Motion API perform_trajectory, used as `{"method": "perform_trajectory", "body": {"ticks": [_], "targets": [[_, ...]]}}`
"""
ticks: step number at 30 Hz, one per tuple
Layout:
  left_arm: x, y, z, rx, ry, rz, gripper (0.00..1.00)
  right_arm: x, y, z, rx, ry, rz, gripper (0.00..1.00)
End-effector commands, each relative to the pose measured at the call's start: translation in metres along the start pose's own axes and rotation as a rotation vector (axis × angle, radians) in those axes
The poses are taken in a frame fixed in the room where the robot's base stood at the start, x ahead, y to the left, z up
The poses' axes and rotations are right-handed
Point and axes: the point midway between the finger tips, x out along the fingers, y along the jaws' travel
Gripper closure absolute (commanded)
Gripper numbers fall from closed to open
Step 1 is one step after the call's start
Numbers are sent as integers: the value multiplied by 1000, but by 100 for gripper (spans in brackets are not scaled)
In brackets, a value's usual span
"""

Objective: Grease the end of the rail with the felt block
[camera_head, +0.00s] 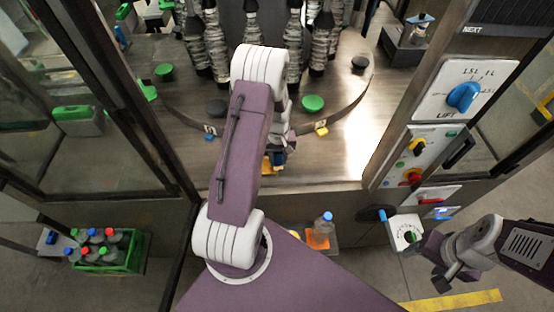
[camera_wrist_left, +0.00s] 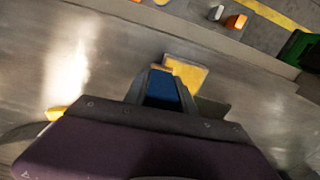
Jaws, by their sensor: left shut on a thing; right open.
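My left gripper (camera_head: 284,150) is over the front part of the steel table, mostly hidden behind my own arm in the head view. In the left wrist view its fingers (camera_wrist_left: 163,88) are shut on a blue block (camera_wrist_left: 163,86), which I take for the felt block; a tan strip shows at its far end. A yellow square piece (camera_wrist_left: 188,72) lies just beyond it; I cannot tell whether they touch. A thin curved rail (camera_head: 350,106) runs along the table, with a small yellow piece (camera_head: 321,131) near one end. My right gripper (camera_head: 443,277) is open and empty at the lower right.
Green knobs (camera_head: 312,103) sit near the rail. A control panel (camera_head: 445,95) and dark frame posts flank the opening. A green crate (camera_head: 110,267) with bottles stands on the floor at left.

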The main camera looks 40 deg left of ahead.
Motion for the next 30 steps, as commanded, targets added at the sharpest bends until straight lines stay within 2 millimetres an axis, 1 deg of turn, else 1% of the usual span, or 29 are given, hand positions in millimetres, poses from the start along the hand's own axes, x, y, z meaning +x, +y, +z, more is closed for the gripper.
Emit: {"method": "perform_trajectory", "body": {"ticks": [1,18,23,30], "targets": [[-19,1,-2,1,6,2,100,-9,0,-1,0,0,0,38],[-69,3,-4,8,2,1,100,-50,-1,-5,0,0,0,38],[-76,4,-4,9,2,1,100,-56,-1,-6,0,0,0,38],[-76,4,-4,9,2,1,100,-55,-1,-6,0,0,0,38]]}}
